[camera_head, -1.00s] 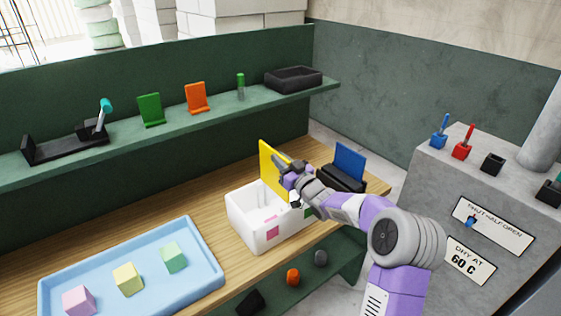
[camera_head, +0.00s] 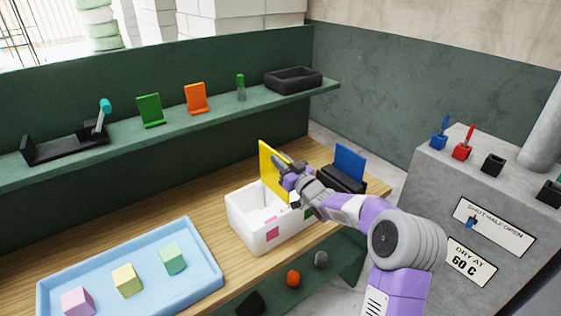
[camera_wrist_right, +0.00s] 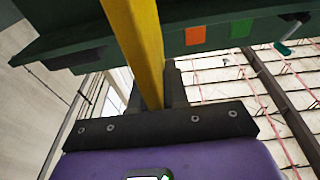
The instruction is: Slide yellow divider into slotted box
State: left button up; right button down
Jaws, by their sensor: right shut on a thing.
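The yellow divider (camera_head: 270,172) stands upright at the back of the white slotted box (camera_head: 246,230). My right gripper (camera_head: 282,163) is shut on the divider's right side, above the box's far side. In the right wrist view the divider (camera_wrist_right: 138,45) shows edge-on as a yellow strip running up from between the dark fingers (camera_wrist_right: 160,92). The box is open at the top and has a pink patch and a green patch on its front. The divider's lower edge and the slots are hidden, so I cannot tell whether it is in a slot. My left gripper is out of view.
A blue tray (camera_head: 205,291) with pink, yellow and green blocks lies left of the box. A black holder with a blue plate (camera_head: 350,160) stands close to its right. The shelf (camera_head: 215,108) behind carries several items. Bare wooden bench lies behind the tray.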

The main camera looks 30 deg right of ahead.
aim_at(281, 197)
jog(key=shift+f, duration=0.15)
jog(key=shift+f+b, duration=0.35)
jog(key=shift+b, duration=0.1)
jog(key=shift+f+b, duration=5.4)
jog(key=shift+f, duration=0.65)
jog(key=c, duration=1.1)
grip_release()
jog(key=shift+o, duration=0.2)
jog(key=shift+s+f, duration=0.1)
